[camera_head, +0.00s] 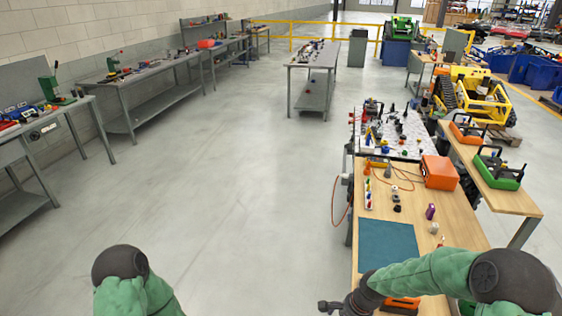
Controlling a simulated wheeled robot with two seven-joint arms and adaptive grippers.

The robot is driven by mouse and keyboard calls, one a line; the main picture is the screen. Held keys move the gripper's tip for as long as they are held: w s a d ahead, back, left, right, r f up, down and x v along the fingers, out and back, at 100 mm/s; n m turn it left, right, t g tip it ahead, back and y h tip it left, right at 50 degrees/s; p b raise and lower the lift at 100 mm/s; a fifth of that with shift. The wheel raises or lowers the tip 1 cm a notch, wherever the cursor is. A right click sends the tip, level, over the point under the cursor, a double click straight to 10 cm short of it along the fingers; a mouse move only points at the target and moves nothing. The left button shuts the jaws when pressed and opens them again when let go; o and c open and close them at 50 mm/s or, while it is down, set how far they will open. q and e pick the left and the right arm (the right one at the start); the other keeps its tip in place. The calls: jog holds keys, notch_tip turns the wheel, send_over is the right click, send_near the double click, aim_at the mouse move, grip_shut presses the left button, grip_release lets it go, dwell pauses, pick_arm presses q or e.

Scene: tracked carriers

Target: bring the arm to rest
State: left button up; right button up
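My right arm (440,275) comes in from the lower right, green with dark joints, and reaches left across the near end of the wooden workbench. My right gripper (328,306) is dark and sits at the bench's near left edge. It is too small and dark to tell whether it is open or shut. Part of my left arm (130,280) shows at the bottom left over bare floor. Its gripper is out of view.
The workbench (455,220) holds a dark teal mat (388,246), an orange box (439,172), a purple object (430,211) and several small parts. An orange item (400,304) lies close under my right arm. Grey benches (170,88) line the left wall. The middle floor is clear.

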jog(key=s+a+f+n+b, duration=0.2)
jog(key=s+a+f+n, duration=0.2)
jog(key=s+f, duration=0.3)
jog(key=s+a+f+n+y+b, duration=0.1)
jog(key=s+a+f+n+b, duration=0.2)
jog(key=s+f, duration=0.4)
notch_tip(320, 180, down, 6)
jog(key=a+n, duration=0.1)
jog(key=n, duration=0.1)
jog(key=shift+s+a+n, duration=0.15)
jog(key=shift+s+n, duration=0.2)
jog(key=shift+n, duration=0.05)
jog(key=shift+f, duration=0.1)
dwell(2.4)
